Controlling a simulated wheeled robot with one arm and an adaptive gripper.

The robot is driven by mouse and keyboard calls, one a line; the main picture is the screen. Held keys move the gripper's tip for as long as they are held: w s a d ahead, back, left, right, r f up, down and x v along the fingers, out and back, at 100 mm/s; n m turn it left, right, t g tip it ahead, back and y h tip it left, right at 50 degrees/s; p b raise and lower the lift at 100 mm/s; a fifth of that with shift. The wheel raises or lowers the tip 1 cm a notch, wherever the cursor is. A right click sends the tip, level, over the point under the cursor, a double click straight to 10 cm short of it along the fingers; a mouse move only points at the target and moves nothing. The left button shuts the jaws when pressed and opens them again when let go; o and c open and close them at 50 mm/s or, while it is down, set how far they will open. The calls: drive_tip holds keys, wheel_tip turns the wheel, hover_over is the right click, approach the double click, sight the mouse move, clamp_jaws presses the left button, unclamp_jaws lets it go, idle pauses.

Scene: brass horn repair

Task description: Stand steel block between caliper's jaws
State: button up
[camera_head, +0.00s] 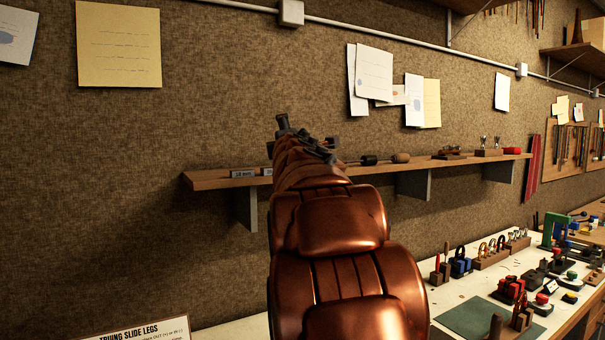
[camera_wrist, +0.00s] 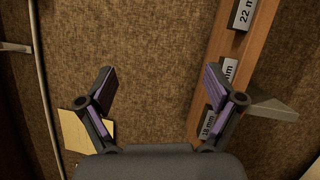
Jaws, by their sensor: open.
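My gripper (camera_wrist: 158,75) is open in the wrist view, with its two fingers wide apart and nothing between them but the brown wall. It also shows at the end of my raised arm in the head view (camera_head: 306,136), in front of the wall shelf. Grey pieces marked in mm sit along the shelf: one marked 22 mm (camera_wrist: 243,14), and one marked 18 mm (camera_wrist: 207,124) partly behind the right finger. A marked piece also shows at the shelf's left end in the head view (camera_head: 243,173). I cannot tell whether these are steel blocks or labels. I cannot make out the caliper.
The wooden shelf (camera_head: 213,181) runs along the wall, on brackets, with small tools toward its right end. My arm hides its middle part. Below at right, a white workbench (camera_head: 461,290) carries several tools and a green mat (camera_head: 470,318). Papers hang on the wall.

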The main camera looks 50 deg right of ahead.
wheel_tip(320, 180, up, 4)
drive_tip(key=w+d+n+t+y+b, duration=0.1)
drive_tip(key=n+t+y, duration=0.1)
drive_tip(key=n, duration=0.4)
drive_tip(key=w+d+n+t+y, duration=0.1)
drive_tip(key=d+n+y, duration=0.15)
drive_tip(key=n, duration=0.35)
drive_tip(key=s+d+f+n+g+y+b, duration=0.1)
drive_tip(key=s+d+f+n+g+y, duration=0.25)
drive_tip(key=d+f+n, duration=0.4)
drive_tip(key=shift+n+h, duration=0.25)
drive_tip(key=shift+h, duration=0.25)
drive_tip(key=shift+w+d+f+p, duration=0.1)
drive_tip(key=shift+w+f+p, duration=0.3)
drive_tip(key=shift+w+f, duration=0.5)
drive_tip(key=shift+w+d+f+p, duration=0.15)
drive_tip(key=shift+w+f+p, duration=0.35)
drive_tip(key=shift+w, duration=0.75)
drive_tip(key=shift+w+d+f+p, duration=0.1)
drive_tip(key=shift+w+f+p, duration=0.2)
drive_tip(key=shift+w+f, duration=0.6)
drive_tip(key=shift+w+r, duration=0.15)
drive_tip(key=shift+c, duration=0.3)
drive_tip(key=c, duration=1.5)
drive_tip(key=shift+o, duration=0.2)
drive_tip(key=shift+r, duration=0.1)
